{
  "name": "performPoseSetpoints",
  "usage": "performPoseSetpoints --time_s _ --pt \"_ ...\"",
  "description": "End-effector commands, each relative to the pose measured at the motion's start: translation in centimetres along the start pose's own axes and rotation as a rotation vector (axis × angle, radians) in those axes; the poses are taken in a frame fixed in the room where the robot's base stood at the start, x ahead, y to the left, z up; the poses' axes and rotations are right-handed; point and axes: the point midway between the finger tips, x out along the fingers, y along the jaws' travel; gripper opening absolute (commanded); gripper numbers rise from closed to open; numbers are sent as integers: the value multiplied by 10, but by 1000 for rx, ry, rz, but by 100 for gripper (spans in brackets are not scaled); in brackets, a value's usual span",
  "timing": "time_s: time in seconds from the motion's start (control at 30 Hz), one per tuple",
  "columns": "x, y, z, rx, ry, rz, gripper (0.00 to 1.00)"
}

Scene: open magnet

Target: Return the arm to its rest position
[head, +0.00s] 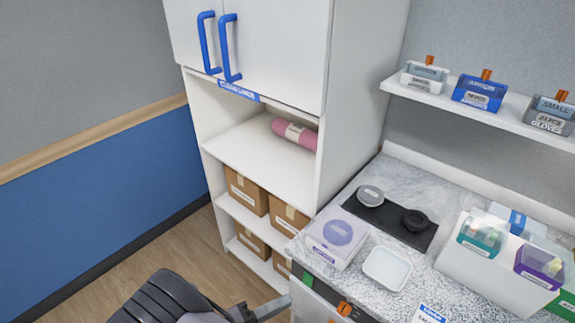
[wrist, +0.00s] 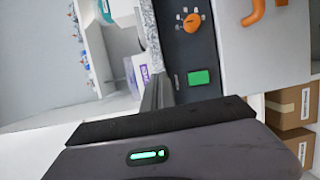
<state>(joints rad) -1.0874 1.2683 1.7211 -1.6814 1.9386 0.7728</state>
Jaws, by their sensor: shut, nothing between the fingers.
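My gripper (head: 272,308) shows at the bottom of the head view, in front of the counter's front edge. In the wrist view its fingers (wrist: 158,92) are together, with nothing between them. They point toward the counter edge and the dark control panel (wrist: 188,50) with an orange knob and a green button. The panel shows partly in the head view. The gap between my fingers and the counter front is hard to judge. Part of my dark arm shows at the bottom left of the head view.
A white cabinet (head: 262,50) with blue handles stands behind, with cardboard boxes (head: 247,190) and a pink roll (head: 296,133) on its shelves. The speckled counter (head: 398,257) holds a purple-white box (head: 337,238), a white tray (head: 388,268) and a black mat (head: 388,216). Floor (head: 180,246) at left is clear.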

Motion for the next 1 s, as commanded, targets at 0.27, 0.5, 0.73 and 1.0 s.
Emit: performPoseSetpoints --time_s 0.27,0.5,0.73,1.0 --pt "66 142 91 159 -577 -773 0" --pt "50 216 154 727 -518 -1375 0" --pt "42 257 165 1153 -269 -1486 0" --pt "41 262 166 1199 -236 -1486 0"
